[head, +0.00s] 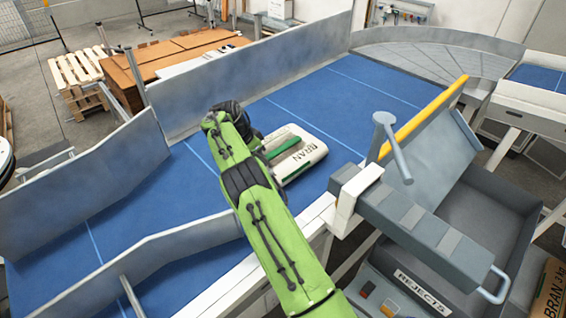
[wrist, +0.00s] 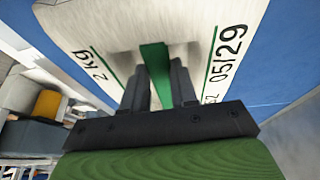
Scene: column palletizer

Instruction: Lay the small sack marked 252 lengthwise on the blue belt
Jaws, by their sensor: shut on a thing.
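The small sack (head: 303,163) is pale with a green band and the word BRAN, and is in the middle of the head view over the blue belt (head: 345,100). Its long side looks roughly in line with the belt. In the wrist view the sack (wrist: 205,22) shows "2 kg", "05/29" and a partly hidden number ending in 52. My gripper (wrist: 160,88) is shut on the sack, with green material between its fingers. In the head view my arm hides the fingers. I cannot tell whether the sack touches the belt.
Grey guard walls (head: 255,70) line the belt's far side, and another guard (head: 150,255) stands at the near left. A grey post and a yellow-edged chute (head: 425,115) stand right, beside a REJECTS bin (head: 480,225). The belt beyond the sack is clear.

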